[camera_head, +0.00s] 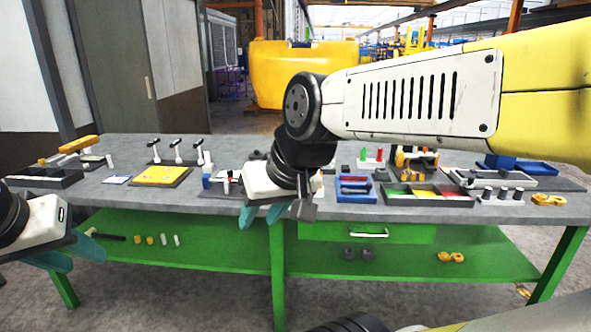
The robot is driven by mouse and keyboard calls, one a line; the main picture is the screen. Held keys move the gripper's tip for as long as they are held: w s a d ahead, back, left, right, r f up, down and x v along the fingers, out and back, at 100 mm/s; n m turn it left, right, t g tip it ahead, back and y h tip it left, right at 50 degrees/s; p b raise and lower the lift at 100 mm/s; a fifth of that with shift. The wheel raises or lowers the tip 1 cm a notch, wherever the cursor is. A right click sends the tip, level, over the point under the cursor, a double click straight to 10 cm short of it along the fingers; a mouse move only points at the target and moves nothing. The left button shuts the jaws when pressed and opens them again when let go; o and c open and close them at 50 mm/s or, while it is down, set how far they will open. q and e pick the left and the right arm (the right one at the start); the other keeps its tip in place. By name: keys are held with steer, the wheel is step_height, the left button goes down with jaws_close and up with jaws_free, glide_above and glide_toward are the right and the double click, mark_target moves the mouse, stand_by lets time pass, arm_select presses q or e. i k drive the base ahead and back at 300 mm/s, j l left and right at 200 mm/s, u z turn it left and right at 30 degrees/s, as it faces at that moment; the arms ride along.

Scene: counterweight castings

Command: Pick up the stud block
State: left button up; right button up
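I cannot tell for sure which item is the stud block. One candidate is a light block with several dark-topped upright pegs (501,194) at the front right of the grey bench. Another is a white block with red and green pegs (371,161) further back. My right gripper (262,215) hangs over the bench's front edge near the middle, its two teal fingers apart and nothing seen between them. It partly hides a small fixture (226,187) behind it. My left gripper (76,257) is low at the left, left of the bench's front, its teal fingers apart and empty.
The grey bench top (120,200) carries a yellow plate (161,175), a blue tray (356,190), a tray with coloured compartments (428,190) and toggle clamps (178,152). The green lower shelf (190,255) holds small parts. My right arm hides part of the back.

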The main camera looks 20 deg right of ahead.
mark_target(326, 170)
steer(key=i+z, duration=0.35)
steer(key=i, duration=1.35)
